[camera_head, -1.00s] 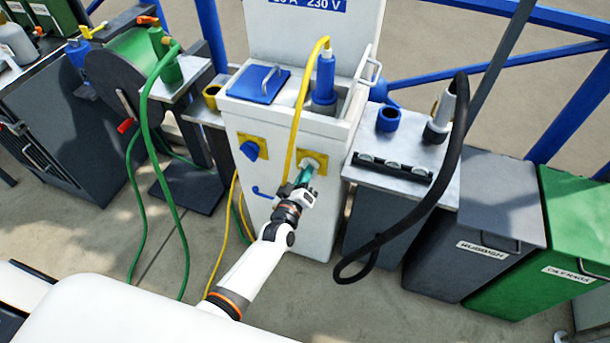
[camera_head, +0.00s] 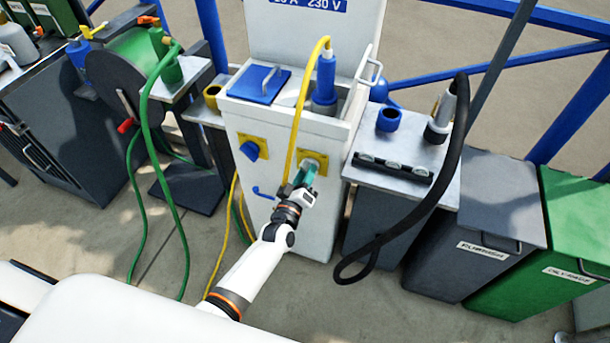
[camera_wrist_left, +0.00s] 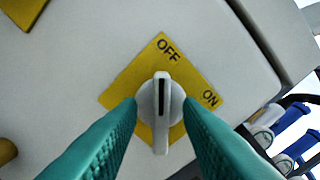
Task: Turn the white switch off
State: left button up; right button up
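The white switch (camera_wrist_left: 161,125) is a round knob with a raised bar and a black mark at one end. It sits on a yellow plate (camera_wrist_left: 123,92) lettered OFF and ON. In the left wrist view the black mark points up, close to the word OFF and away from ON. The plate also shows on the front of the white power cabinet (camera_head: 322,159) in the head view. My left gripper (camera_wrist_left: 161,108) has its teal fingers apart, one on each side of the knob. I cannot tell if they touch it. My right gripper is out of view.
A blue switch (camera_head: 250,150) on another yellow plate is left of it. A yellow cable (camera_head: 294,125) hangs close beside my left gripper. A metal-topped stand (camera_head: 425,150) with a black hose (camera_head: 440,185) is to the right.

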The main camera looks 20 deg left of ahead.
pick_arm(q)
jog(key=s, duration=1.2)
jog(key=shift+a, duration=0.2)
jog(key=s+f+m+g+h+p, duration=0.1)
jog(key=s+f+m+g+p, duration=0.3)
jog(key=s+f, duration=0.6)
jog(key=s+f+m+g, duration=0.3)
jog(key=s+f+g, duration=0.25)
jog(key=f, duration=0.75)
jog(key=s+a+f+m+g+p, duration=0.1)
jog(key=s+a+f+m+g, duration=0.1)
jog(key=s, duration=0.9)
jog(key=s+a+f+m+g+y+p, duration=0.1)
jog(key=s+f+g, duration=0.4)
jog(key=s, duration=0.6)
notch_tip(320, 180, down, 2)
jog(key=a+m, duration=0.1)
jog(key=a, duration=0.1)
jog(key=shift+s+a+y, duration=0.3)
jog(key=shift+s+a, duration=0.1)
